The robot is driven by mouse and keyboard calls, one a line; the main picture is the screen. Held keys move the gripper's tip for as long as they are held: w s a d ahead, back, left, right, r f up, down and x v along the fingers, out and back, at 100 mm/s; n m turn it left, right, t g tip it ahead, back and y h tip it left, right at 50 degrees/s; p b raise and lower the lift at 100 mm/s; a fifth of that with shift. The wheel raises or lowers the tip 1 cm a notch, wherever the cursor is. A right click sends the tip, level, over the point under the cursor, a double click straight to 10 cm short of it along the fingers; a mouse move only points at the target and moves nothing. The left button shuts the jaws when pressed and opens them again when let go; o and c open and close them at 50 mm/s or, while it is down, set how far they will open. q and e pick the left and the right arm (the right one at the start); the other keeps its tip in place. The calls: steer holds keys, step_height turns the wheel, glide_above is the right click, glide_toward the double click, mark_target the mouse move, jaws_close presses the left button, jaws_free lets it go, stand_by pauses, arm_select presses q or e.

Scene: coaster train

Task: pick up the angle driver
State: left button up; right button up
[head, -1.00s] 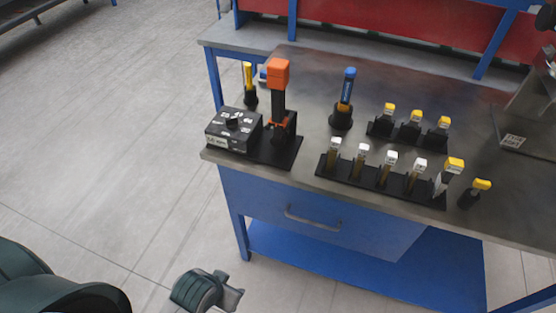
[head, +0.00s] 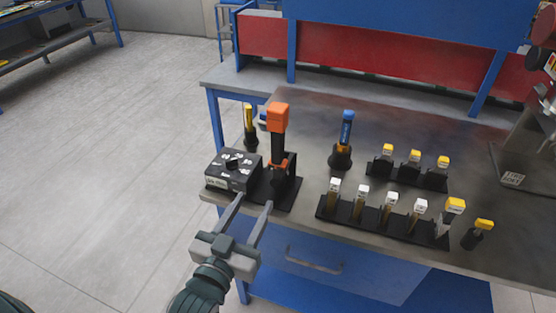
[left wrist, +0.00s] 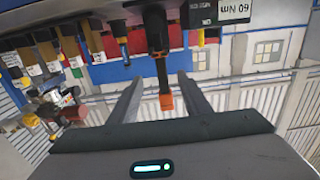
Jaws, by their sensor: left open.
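The angle driver (head: 279,137) is a black tool with an orange top block and an orange band lower down. It stands upright in a black holder plate (head: 282,199) at the left end of the metal workbench. My left gripper (head: 254,202) is open and empty, at the bench's front edge in front of the holder and apart from the driver. In the left wrist view, which looks upside down, the driver (left wrist: 157,38) shows beyond the gap between the open fingers (left wrist: 160,82), its orange end low in the gap. The driver's lower end is hidden in its holder.
A yellow-handled tool (head: 249,122) and a blue-topped tool (head: 346,135) stand behind and to the right. Racks of white- and yellow-topped tools (head: 385,212) fill the right side. A drawer handle (head: 313,262) is below.

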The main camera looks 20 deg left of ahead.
arm_select(q)
steer(key=shift+r, duration=0.3)
steer(key=shift+w, duration=0.1)
steer(key=p, duration=0.4)
glide_toward(276, 161)
steer(key=w, duration=0.6)
steer(key=shift+w+f, duration=0.15)
steer(key=shift+w, duration=0.15)
